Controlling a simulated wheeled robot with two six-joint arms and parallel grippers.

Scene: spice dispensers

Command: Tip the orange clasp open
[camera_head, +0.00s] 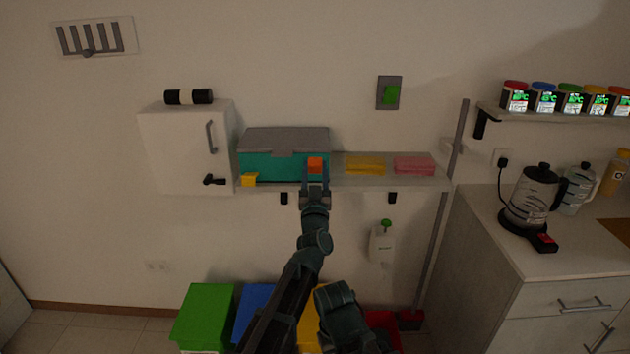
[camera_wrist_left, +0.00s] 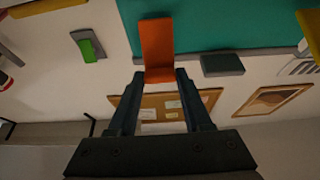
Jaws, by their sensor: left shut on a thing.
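The teal box (camera_head: 262,165) with a grey lid (camera_head: 285,139) stands on the wall shelf, and its lid looks closed. The orange clasp (camera_head: 315,164) is on the right part of the box's front. In the left wrist view the orange clasp (camera_wrist_left: 157,45) lies against the teal box face (camera_wrist_left: 225,22), with its end between my fingertips. My left gripper (camera_head: 315,186) reaches up from below and is shut on the clasp's end; it also shows in the left wrist view (camera_wrist_left: 161,76). My right gripper is not in view.
The shelf (camera_head: 385,182) also holds a yellow block (camera_head: 249,180), yellow sponges (camera_head: 365,165) and pink sponges (camera_head: 413,165). A white cabinet (camera_head: 180,150) stands close left of the box. Colored bins (camera_head: 205,312) are on the floor below. A counter with a kettle (camera_head: 532,195) is at right.

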